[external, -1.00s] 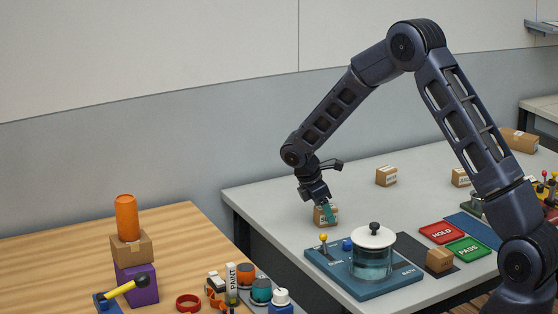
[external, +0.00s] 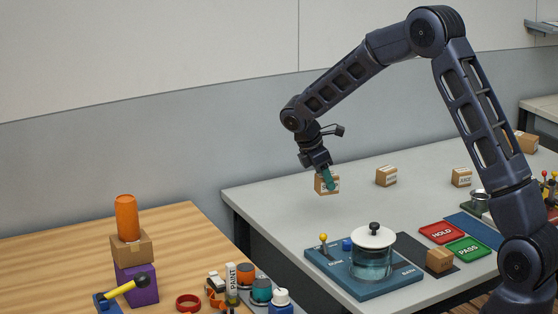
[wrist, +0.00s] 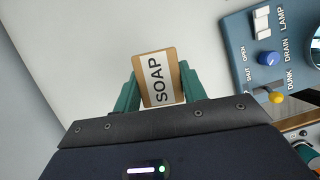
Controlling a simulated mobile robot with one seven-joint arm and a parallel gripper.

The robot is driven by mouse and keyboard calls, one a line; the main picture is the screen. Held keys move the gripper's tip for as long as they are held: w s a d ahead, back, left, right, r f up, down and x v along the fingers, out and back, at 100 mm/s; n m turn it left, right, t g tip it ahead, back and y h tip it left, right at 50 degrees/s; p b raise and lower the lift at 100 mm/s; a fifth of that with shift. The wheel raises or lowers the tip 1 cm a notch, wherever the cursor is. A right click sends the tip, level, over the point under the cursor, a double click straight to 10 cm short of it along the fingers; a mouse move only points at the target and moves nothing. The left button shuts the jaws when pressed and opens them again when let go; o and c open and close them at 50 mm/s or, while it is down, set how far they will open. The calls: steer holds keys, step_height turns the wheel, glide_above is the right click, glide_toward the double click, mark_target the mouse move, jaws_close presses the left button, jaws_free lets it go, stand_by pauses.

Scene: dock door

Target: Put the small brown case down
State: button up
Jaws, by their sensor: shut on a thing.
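The small brown case (external: 322,185) is a little carton with a white label. In the wrist view the label on the case (wrist: 157,78) reads SOAP. My gripper (external: 328,180) is shut on it, with a teal finger on each side; the fingers also show in the wrist view (wrist: 160,90). The case is held above the grey table (external: 285,208), near its far left part. The gap beneath it is hard to judge.
A blue panel (external: 325,264) bears a lidded glass tank (external: 371,262), a lever and a knob. Similar cartons (external: 386,177) (external: 461,177) stand to the right, and another carton (external: 440,260) sits on a dark mat. HOLD (external: 441,232) and PASS (external: 467,249) pads lie nearby. Bare tabletop surrounds the held case.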

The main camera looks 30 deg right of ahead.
step_height(320, 180, up, 10)
steer(key=shift+r, duration=0.1)
steer(key=w+a+n, duration=0.1)
steer(key=w+a, duration=0.3)
steer(key=a, duration=1.2)
steer(key=n, duration=0.1)
glide_above(215, 247)
steer(key=a, duration=0.2)
steer(key=shift+t, duration=0.3)
step_height(215, 247, down, 21)
steer(key=shift+r, duration=0.1)
steer(key=o, duration=1)
